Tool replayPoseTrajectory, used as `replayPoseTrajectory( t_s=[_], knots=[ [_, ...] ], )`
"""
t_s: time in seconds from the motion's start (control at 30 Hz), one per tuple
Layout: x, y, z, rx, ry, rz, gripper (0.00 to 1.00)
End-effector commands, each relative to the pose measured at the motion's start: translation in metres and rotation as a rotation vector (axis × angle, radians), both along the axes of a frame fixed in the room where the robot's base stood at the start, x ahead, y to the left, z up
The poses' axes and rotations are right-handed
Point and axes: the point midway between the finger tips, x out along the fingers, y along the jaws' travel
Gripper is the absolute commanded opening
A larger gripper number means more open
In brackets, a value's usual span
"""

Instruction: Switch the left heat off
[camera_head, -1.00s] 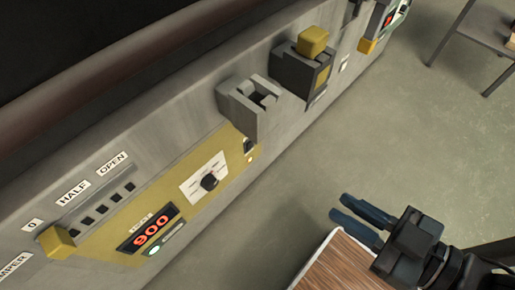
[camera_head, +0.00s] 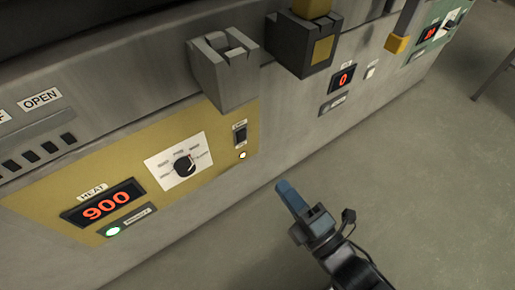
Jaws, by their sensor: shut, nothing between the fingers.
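The yellow heat panel (camera_head: 125,165) is on the machine's front at left. Its heat display (camera_head: 105,205) reads 900 in red, with a lit greenish-white lamp (camera_head: 113,231) below it. A black rotary knob (camera_head: 184,166) sits on a white dial plate. A small dark switch (camera_head: 240,133) is at the panel's right end, with a lit lamp (camera_head: 242,155) under it. The switch's position is too small to tell. My gripper (camera_head: 284,189) is shut and empty, in front of the machine, below and right of the switch and apart from it.
Another red display (camera_head: 344,78) reads 0 to the right. A green panel (camera_head: 432,40) is at far right. The floor (camera_head: 420,170) is clear.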

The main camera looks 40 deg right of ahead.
Motion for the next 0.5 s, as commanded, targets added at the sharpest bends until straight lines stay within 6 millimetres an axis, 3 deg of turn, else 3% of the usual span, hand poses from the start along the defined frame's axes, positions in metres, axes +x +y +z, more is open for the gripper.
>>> replayPoseTrajectory(
  t_s=[0.5],
  knots=[
    [0.0097, 0.0, 0.0005, -0.012, -0.005, 0.0, 0.0]
  ],
)
